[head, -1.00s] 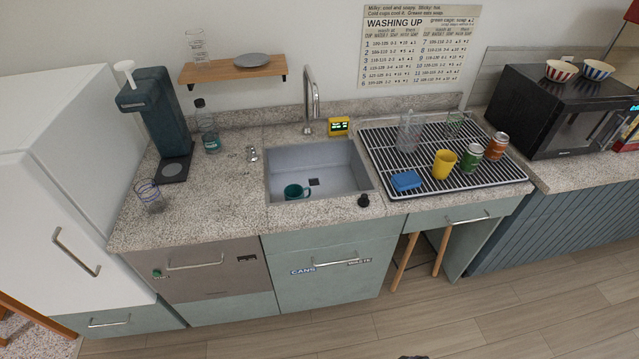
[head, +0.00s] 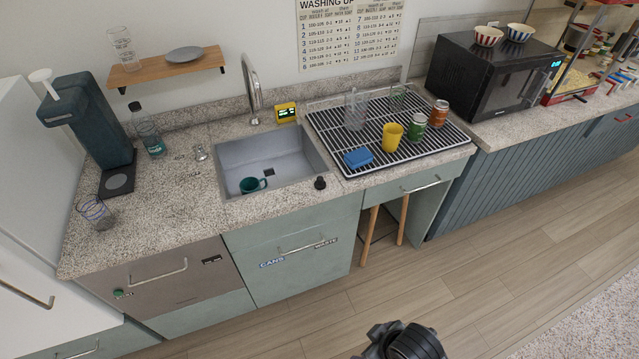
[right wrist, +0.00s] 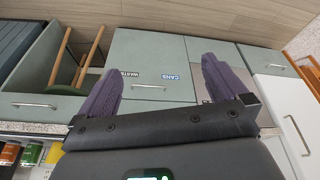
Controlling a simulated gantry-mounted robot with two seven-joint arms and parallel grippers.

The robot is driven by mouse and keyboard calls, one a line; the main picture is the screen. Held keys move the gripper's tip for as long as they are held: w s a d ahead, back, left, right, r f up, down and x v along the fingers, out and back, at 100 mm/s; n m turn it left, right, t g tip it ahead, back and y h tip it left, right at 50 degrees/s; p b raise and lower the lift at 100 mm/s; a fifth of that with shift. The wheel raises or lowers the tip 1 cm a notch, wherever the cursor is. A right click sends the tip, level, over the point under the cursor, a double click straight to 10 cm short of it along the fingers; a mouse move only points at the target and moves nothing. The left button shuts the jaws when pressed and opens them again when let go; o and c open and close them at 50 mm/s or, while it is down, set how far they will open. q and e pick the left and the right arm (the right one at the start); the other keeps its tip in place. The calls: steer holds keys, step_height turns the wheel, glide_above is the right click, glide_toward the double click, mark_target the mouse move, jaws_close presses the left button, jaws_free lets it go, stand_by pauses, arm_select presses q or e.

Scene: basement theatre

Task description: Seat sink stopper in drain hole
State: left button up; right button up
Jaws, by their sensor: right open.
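The black sink stopper (head: 320,183) stands on the counter by the front right corner of the sink in the head view. A teal mug (head: 250,185) lies in the sink, left of the drain hole. My right gripper (right wrist: 162,66) is open and empty in the right wrist view, with its purple fingers wide apart before the cabinet fronts. Neither stopper nor drain hole shows in that view. My left gripper is in no view.
A tap (head: 252,92) rises behind the sink, beside a yellow timer (head: 286,112). Right of the sink, a drying rack (head: 425,153) carries a blue sponge (head: 358,158), a yellow cup (head: 391,137) and cans. The counter left of the sink has bare room.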

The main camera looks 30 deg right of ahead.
steer(key=shift+c, duration=0.2)
steer(key=c, duration=0.8)
